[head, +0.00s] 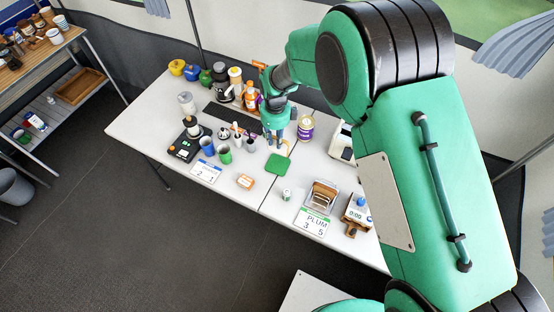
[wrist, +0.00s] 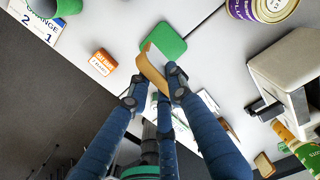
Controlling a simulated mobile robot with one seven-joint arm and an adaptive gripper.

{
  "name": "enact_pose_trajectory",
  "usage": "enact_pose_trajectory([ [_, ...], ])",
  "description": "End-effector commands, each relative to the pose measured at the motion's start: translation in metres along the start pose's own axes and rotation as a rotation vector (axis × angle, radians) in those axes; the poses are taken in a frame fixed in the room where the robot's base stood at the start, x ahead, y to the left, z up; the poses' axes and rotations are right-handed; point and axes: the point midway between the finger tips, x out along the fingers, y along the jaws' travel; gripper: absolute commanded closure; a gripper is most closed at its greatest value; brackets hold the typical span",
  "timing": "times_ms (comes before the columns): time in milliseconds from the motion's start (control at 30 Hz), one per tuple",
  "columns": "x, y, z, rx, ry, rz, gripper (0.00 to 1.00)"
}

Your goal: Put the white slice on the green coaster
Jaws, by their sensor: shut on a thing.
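The white slice (wrist: 157,60), pale with a tan-brown crust edge, is gripped between the fingers of my gripper (wrist: 154,86) in the wrist view. It stands on edge, tilted, and overlaps the near edge of the green coaster (wrist: 172,40) in that picture. In the head view the flat, square green coaster (head: 278,165) lies on the white table, and my gripper (head: 274,139) is just behind it, pointing down. The coaster's visible top is bare. How high the slice is above the table is hard to tell.
An orange-labelled box (head: 245,181) and a small can (head: 286,195) stand in front of the coaster. Green (head: 225,154) and blue (head: 207,146) cups are to its left. A purple-labelled tin (head: 305,128) and a toaster-like appliance (head: 342,143) are behind right.

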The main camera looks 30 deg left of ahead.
Motion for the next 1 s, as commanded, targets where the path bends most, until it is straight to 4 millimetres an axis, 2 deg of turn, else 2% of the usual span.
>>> enact_pose_trajectory([
  [300, 0.044, 0.001, -0.001, 0.0, 0.002, 0.002, 0.95],
  [400, 0.053, 0.001, 0.0, 0.0, 0.001, 0.001, 0.95],
  [833, 0.058, 0.001, 0.0, 0.0, 0.001, 0.001, 0.95],
  [1000, 0.072, 0.001, -0.001, 0.0, 0.001, 0.001, 0.95],
])
